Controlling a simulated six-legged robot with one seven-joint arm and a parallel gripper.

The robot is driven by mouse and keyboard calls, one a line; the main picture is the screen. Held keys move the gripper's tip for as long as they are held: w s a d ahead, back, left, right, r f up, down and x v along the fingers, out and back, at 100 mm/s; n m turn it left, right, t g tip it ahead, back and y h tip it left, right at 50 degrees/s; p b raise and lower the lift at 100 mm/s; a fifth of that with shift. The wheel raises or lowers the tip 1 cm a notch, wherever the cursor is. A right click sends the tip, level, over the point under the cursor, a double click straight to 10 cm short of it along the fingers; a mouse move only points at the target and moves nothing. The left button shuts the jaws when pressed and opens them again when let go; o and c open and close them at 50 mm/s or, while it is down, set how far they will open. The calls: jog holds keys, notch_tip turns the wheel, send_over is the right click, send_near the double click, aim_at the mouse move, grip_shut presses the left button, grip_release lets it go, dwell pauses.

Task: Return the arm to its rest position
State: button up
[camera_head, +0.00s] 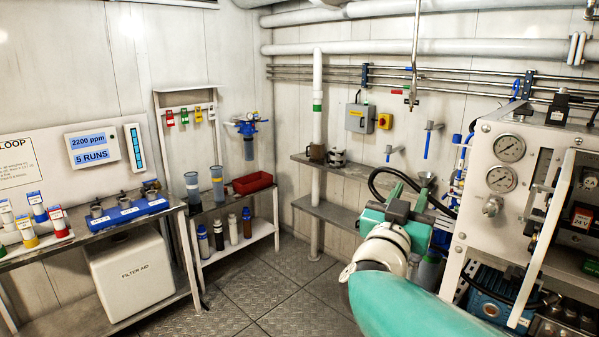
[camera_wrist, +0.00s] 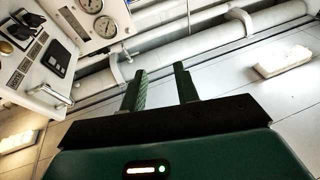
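My arm (camera_head: 400,250) reaches in from the lower right in the head view, its teal and white links in front of the machine panel. My gripper (camera_wrist: 160,85) shows in the wrist view with its two dark green fingers apart and nothing between them. Behind the fingers, the wrist view shows wall pipes and, at upper left, the gauge panel (camera_wrist: 90,20), seen tilted.
The gauge panel (camera_head: 500,150) and its open frame door stand close at the right. Shelves (camera_head: 335,170) with a mug and hoses are behind the arm. The floor (camera_head: 260,290) is clear.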

jog(key=s+a+f+n+g+y, duration=0.4)
jog(key=s+a+f+n+y, duration=0.3)
jog(key=f+y, duration=0.4)
jog(key=s+d+f+g, duration=0.2)
jog(key=s+f+g, duration=0.6)
jog(key=s, duration=0.6)
jog(key=shift+s+d+f+y, duration=0.3)
jog(key=shift+s+d+f, duration=0.1)
jog(key=shift+f, duration=0.3)
jog(key=shift+w+d, duration=0.1)
